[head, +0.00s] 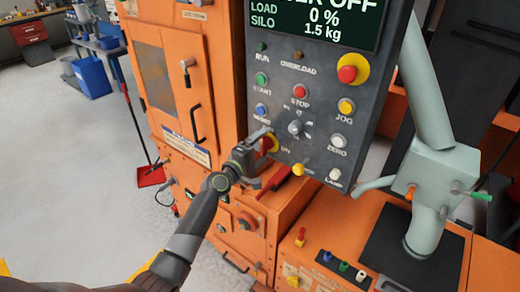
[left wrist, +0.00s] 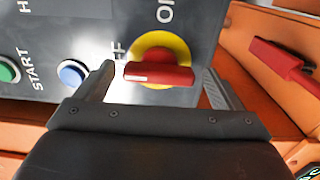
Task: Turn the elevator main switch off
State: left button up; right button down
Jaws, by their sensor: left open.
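The main switch, a red handle on a yellow disc, shows in the left wrist view (left wrist: 158,74) on a dark panel. In the head view (head: 269,143) it is partly hidden by my left gripper (head: 274,149). Lettering ending "FF" is to the handle's left in the wrist view and "ON" is above. The handle lies level there, with a white mark near its left part, towards "FF". My left gripper, also in the wrist view (left wrist: 158,70), is open, with one finger either side of the handle and visible gaps. My right gripper is not in view.
The panel's display (head: 325,18) ends a line in "ER OFF". Several buttons and a grey selector knob (head: 296,127) are close to my left gripper. A red handle (head: 275,184) is below. A grey-green pipe unit (head: 440,165) stands right; open floor is left.

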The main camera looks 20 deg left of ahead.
pick_arm(q)
jog(key=v, duration=1.7)
jog(key=shift+s+b, duration=0.2)
jog(key=shift+b, duration=0.25)
